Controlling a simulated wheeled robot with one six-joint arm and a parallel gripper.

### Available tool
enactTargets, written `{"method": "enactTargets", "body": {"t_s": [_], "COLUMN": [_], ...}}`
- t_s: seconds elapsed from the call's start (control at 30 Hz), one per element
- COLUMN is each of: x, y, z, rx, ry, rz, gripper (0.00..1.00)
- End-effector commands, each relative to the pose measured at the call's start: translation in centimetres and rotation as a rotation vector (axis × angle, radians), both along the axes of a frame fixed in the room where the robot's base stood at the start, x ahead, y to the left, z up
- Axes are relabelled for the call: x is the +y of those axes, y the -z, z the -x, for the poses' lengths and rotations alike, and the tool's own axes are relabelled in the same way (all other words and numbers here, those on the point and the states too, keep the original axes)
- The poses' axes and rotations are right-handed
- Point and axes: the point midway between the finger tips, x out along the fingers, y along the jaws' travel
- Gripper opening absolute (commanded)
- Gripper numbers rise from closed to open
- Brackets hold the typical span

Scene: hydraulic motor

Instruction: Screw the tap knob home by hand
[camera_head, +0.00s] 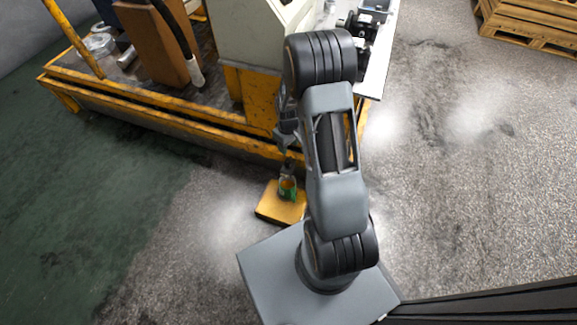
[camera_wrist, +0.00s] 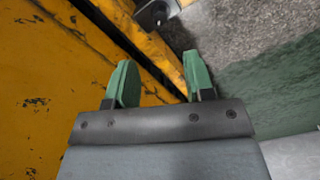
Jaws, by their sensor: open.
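My gripper (camera_head: 287,193) hangs at the end of my arm, close to the front of the yellow machine frame. In the wrist view my gripper (camera_wrist: 157,76) has its two green fingers well apart, with nothing held between them. A small grey metal fitting (camera_wrist: 153,16) with a dark round opening sits at the top edge of that view, beyond the fingertips and apart from them. It may belong to the tap, but I cannot tell. I cannot make out a tap knob in either view.
A yellow machine frame (camera_head: 165,119) carries a pale cabinet (camera_head: 240,35) and a brown block (camera_head: 152,42). A yellow low block (camera_head: 268,207) shows below my gripper. A wooden pallet (camera_head: 530,25) lies far right. The floor (camera_head: 470,180) on the right is clear.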

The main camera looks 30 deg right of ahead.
Motion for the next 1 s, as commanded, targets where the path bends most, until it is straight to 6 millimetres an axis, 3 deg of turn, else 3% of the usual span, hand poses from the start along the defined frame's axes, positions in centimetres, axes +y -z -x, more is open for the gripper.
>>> {"method": "enactTargets", "body": {"t_s": [0.3, 0.5, 0.73, 1.0], "x": [0.0, 0.0, 0.0, 0.0], "y": [6.5, 9.7, 12.0, 12.6], "z": [0.1, 0.0, 0.0, 0.0], "rx": [0.003, 0.000, -0.001, -0.002], "ry": [0.002, 0.002, 0.002, 0.002], "rz": [-0.001, 0.000, 0.000, 0.000], "gripper": [0.48, 0.48, 0.48, 0.48]}}
